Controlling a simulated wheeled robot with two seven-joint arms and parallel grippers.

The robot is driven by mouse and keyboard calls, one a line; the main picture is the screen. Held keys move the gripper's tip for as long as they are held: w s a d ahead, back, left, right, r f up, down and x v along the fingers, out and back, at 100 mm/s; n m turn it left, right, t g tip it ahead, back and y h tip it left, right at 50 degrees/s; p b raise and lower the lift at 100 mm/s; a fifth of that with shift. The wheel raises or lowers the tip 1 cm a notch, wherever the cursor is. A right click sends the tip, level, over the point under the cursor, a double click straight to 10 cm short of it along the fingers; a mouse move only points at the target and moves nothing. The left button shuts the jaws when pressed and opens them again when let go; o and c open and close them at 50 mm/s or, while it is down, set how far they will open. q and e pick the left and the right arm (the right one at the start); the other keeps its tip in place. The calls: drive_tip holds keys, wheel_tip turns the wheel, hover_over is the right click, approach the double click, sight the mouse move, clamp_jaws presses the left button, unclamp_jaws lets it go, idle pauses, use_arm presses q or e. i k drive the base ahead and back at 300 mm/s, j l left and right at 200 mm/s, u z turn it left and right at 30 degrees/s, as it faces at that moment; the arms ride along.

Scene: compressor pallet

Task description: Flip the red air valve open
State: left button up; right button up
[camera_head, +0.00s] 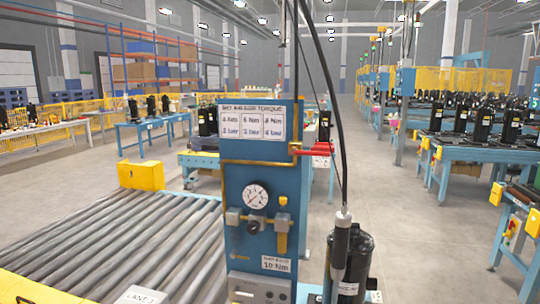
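The red air valve (314,149) is a red lever on the right side of the blue post (238,178). The lever points out to the right, roughly horizontal, from a small brass-coloured fitting. It stands apart from any gripper. A white tag hangs just below it. Neither of my grippers is in view.
A round pressure gauge (256,196) and a regulator are on the post's front, below a torque sign (252,122). A hanging tool (341,240) on a black cable is in front of a black compressor (358,262). A roller conveyor (130,245) fills the left.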

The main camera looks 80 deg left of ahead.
sight(295, 151)
drive_tip(key=u, duration=2.5)
drive_tip(key=i+u, duration=0.2)
drive_tip(key=k+j, duration=0.05)
drive_tip(key=k, duration=0.05)
